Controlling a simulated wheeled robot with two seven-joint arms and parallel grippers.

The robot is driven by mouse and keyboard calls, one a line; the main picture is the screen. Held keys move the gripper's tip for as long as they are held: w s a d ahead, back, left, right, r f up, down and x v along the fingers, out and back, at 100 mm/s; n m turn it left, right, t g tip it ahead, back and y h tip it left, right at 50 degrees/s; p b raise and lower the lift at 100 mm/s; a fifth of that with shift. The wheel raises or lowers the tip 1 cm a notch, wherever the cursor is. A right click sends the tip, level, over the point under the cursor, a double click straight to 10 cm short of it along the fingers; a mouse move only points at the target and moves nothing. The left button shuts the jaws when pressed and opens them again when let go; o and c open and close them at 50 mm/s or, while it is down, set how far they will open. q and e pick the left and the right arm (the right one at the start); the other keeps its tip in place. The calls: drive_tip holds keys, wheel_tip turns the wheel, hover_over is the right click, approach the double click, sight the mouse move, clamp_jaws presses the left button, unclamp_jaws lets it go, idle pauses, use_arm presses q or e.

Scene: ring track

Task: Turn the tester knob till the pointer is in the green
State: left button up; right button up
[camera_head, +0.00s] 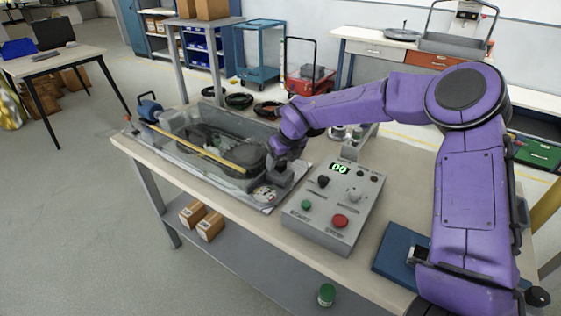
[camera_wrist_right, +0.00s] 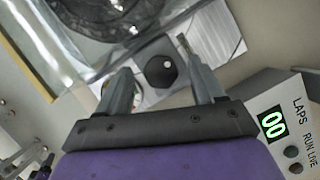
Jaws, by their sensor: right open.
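My right gripper (camera_wrist_right: 155,58) is open, one finger on each side of the knob, and I see a gap to each finger. In the head view my right gripper (camera_head: 280,168) points down at the tester and hides the knob. The tester's dial (camera_head: 264,194) has a pale face with coloured marks, just in front of the gripper. The pointer is too small to read. My left gripper is not in view.
A clear-walled box (camera_head: 205,145) with a yellow bar stands left of the gripper. A grey control box (camera_head: 330,215) with green and red buttons and a lit display stands to the right. A blue block (camera_head: 398,250) lies farther right. The workbench's front edge is close.

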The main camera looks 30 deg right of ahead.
drive_tip(key=shift+x, duration=1)
drive_tip(key=shift+d, duration=0.1)
